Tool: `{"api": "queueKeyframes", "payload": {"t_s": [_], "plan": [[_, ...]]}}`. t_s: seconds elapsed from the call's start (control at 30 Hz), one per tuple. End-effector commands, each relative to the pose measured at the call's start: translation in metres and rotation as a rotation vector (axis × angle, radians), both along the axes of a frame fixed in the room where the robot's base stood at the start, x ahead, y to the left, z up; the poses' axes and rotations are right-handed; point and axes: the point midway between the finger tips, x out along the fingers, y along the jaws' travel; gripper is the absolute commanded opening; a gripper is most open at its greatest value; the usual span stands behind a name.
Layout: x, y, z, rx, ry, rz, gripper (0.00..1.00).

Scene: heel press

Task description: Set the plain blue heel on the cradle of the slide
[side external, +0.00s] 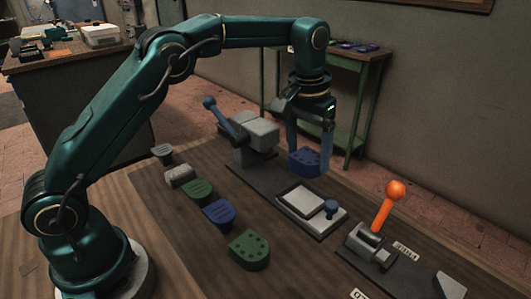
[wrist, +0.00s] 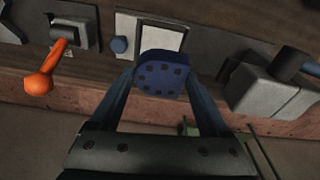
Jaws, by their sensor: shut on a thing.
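My gripper (side external: 310,156) is shut on a blue heel with several dark round holes in its face (side external: 302,163), held in the air. The heel also shows between the fingers in the wrist view (wrist: 162,75). The slide's cradle (side external: 285,199), a pale framed plate with a small blue knob (side external: 331,208), looks empty. In the wrist view the held heel covers part of the cradle's edge (wrist: 146,28).
The grey press (side external: 255,132) with a blue lever (side external: 209,103) stands left of the cradle. A clamp with an orange lever (side external: 396,190) stands to its right. Green heels (side external: 249,250) and grey pieces (side external: 180,176) lie in the row. A green side table (side external: 345,135) stands behind.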

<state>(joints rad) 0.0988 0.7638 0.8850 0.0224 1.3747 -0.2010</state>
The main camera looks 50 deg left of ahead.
Motion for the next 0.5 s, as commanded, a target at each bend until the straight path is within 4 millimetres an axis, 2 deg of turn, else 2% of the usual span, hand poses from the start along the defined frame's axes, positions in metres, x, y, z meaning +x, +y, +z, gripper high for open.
{"api": "queueKeyframes", "payload": {"t_s": [0.5], "plan": [[-0.001, 0.000, -0.045, 0.000, 0.002, 0.000, 0.02]]}}
